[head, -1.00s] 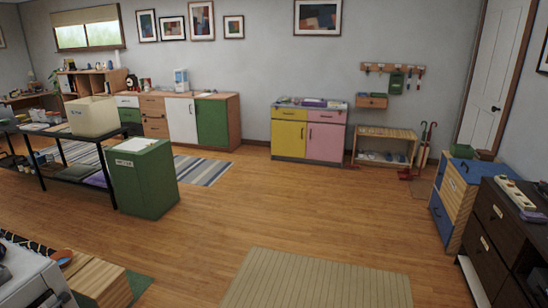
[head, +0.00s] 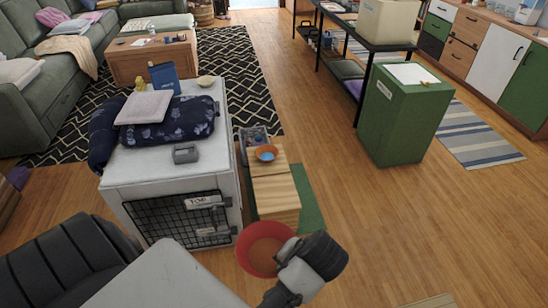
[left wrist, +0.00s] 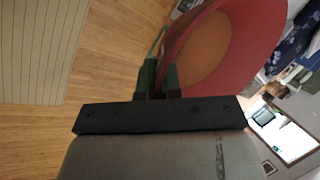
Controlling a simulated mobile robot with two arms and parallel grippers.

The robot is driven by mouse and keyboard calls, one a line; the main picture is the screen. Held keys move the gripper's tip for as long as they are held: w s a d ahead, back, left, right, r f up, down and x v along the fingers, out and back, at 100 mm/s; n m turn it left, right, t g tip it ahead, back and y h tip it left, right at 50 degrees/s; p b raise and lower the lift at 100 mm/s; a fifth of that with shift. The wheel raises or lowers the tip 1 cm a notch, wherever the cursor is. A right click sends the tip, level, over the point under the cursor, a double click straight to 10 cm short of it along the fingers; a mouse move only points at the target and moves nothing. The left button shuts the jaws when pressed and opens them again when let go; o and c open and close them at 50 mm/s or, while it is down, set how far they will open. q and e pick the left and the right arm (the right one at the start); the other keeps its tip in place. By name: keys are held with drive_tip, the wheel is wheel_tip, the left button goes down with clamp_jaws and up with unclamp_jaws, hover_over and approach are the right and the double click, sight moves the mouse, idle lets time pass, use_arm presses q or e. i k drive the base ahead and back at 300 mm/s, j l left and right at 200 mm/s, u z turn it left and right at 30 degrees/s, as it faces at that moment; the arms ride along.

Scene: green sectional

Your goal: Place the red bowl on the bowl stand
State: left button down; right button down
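The red bowl (head: 256,252), with an orange-brown inside, is held in the air near the bottom of the head view. My left gripper (head: 286,256) is at its right side. In the left wrist view the red bowl (left wrist: 225,50) fills the upper right, with its rim at the two dark fingers of my left gripper (left wrist: 159,80), which look closed on it. A low wooden stand (head: 276,200) is beyond the bowl on a green mat; its front top is bare. A small blue bowl (head: 266,153) with an orange inside sits on its far part. My right gripper is not in view.
A white pet crate (head: 165,180) with a dark mesh door stands left of the stand, carrying folded blue fabric (head: 200,120). A green cabinet (head: 395,120) stands to the right. Wooden floor (head: 350,200) is open between the stand and that cabinet.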

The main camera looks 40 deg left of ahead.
sight(276, 193)
drive_tip(key=i+u, duration=0.25)
drive_tip(key=i, duration=0.25)
drive_tip(key=i+l+u, duration=0.2)
drive_tip(key=i, duration=0.3)
drive_tip(key=i+l+u, duration=0.25)
drive_tip(key=i, duration=0.25)
drive_tip(key=i+l+u, duration=0.25)
drive_tip(key=i, duration=0.25)
drive_tip(key=i+l+u, duration=0.1)
drive_tip(key=i+u, duration=0.15)
drive_tip(key=u, duration=0.2)
drive_tip(key=i+l+u, duration=0.15)
drive_tip(key=u, duration=0.25)
drive_tip(key=i+l+u, duration=0.25)
drive_tip(key=u, duration=0.2)
drive_tip(key=i+l+u, duration=0.15)
drive_tip(key=l+u, duration=0.25)
drive_tip(key=i+l+u, duration=0.1)
drive_tip(key=l+u, duration=0.15)
drive_tip(key=u, duration=0.2)
